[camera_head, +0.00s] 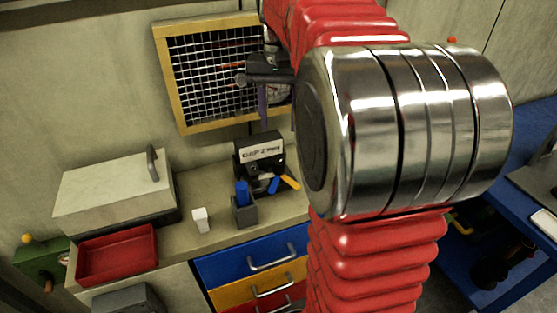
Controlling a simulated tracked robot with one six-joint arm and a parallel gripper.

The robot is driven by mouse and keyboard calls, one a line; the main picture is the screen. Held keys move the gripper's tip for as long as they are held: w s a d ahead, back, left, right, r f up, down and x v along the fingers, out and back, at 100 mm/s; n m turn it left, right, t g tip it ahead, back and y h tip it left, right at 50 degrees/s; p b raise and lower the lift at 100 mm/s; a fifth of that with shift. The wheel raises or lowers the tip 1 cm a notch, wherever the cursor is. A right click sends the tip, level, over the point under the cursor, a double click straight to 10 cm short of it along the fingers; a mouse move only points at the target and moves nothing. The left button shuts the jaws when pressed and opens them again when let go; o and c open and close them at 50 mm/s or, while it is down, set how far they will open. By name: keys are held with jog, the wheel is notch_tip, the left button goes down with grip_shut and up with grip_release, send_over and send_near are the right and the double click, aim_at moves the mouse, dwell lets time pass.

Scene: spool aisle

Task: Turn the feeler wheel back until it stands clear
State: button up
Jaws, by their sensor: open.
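My arm, red bellows with a large shiny metal joint, fills the middle and right of the view. My dark gripper (258,72) is open, in front of the right part of a wire-mesh panel. I cannot make out a feeler wheel for certain. A partly hidden round part (281,92) shows just behind and right of the gripper, and I cannot tell what it is. A purple strip (263,106) hangs below the gripper. Whether the gripper touches either is not clear. A black device with a white label (260,152) stands on the bench below.
The mesh panel (208,75) has a yellow frame on the wall. The bench holds a lidded pale box (113,190), a red tray (118,255), a small white block (201,219) and a grey holder (244,212). Coloured drawers (250,262) are below. A blue surface (525,200) lies right.

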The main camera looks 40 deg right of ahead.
aim_at(279, 162)
notch_tip(279, 162, down, 13)
jog(key=shift+f, duration=0.15)
dwell(0.4)
jog(key=shift+c, duration=0.3)
grip_shut()
dwell(0.3)
